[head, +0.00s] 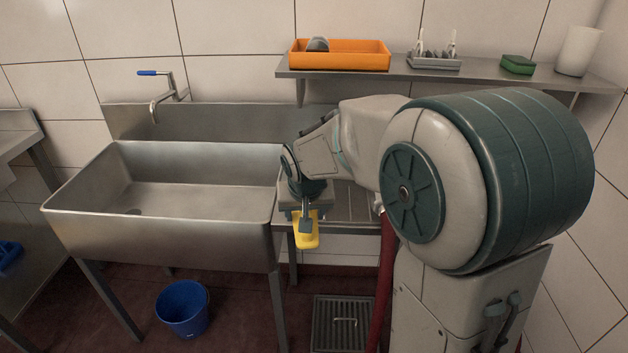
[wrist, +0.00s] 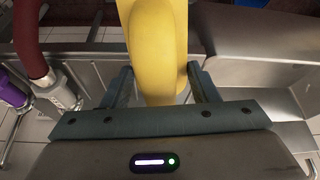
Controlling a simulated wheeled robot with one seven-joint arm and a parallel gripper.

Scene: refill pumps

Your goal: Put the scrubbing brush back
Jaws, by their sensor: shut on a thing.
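The yellow scrubbing brush (head: 307,236) is in my gripper (head: 305,213), in front of the drainboard to the right of the sink. In the wrist view the brush (wrist: 156,40) is a smooth yellow shape running up between the two fingers of my gripper (wrist: 160,84), which is shut on it. Its bristles do not show, and its upper end runs out of the wrist view.
The steel sink (head: 200,165) is left of my gripper, beside the drainboard (head: 352,203). A wall shelf (head: 482,75) carries an orange tray (head: 365,55), a grey rack (head: 434,63), a green sponge (head: 517,65) and a white container (head: 578,51). A blue bucket (head: 182,309) stands below.

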